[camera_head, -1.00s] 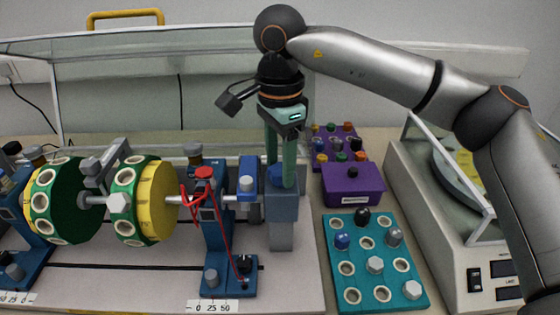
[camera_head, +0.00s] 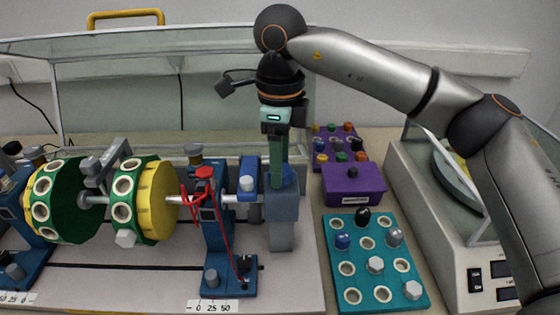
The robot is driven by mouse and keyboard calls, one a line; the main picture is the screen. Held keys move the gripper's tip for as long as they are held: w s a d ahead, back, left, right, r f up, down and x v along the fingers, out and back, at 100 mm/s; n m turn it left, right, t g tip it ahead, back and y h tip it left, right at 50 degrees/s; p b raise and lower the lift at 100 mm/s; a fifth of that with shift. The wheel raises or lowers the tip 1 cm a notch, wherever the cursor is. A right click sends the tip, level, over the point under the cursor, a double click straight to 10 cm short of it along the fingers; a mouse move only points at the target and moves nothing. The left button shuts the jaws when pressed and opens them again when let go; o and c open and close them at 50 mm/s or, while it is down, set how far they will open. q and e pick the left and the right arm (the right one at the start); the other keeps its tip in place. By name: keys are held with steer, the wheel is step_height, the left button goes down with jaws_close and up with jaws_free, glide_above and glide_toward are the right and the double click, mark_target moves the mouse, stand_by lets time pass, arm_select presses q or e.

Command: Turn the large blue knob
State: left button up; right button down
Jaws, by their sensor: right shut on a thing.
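My right gripper (camera_head: 278,183) points straight down over the top of a grey-blue post (camera_head: 282,230) at the right end of the shaft rig. Its green fingers line up one behind the other from this side, and they are shut on the large blue knob on top of the post. The knob is almost wholly hidden behind the fingers. My left gripper is not in view.
Left of the post, the shaft carries two green-and-yellow drums (camera_head: 157,200) and a blue stand (camera_head: 217,240) with a red wire. A purple box (camera_head: 353,190) and a teal tray (camera_head: 345,295) with bolts lie to the right. A white balance (camera_head: 425,225) stands further right.

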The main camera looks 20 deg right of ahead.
stand_by(0.3)
steer(key=shift+c, duration=1.1)
jaws_free()
arm_select(q)
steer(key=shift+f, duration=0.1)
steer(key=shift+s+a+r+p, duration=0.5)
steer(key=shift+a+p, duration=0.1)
steer(key=shift+p, duration=0.45)
arm_select(e)
step_height(320, 180, up, 12)
steer(key=shift+r, duration=0.25)
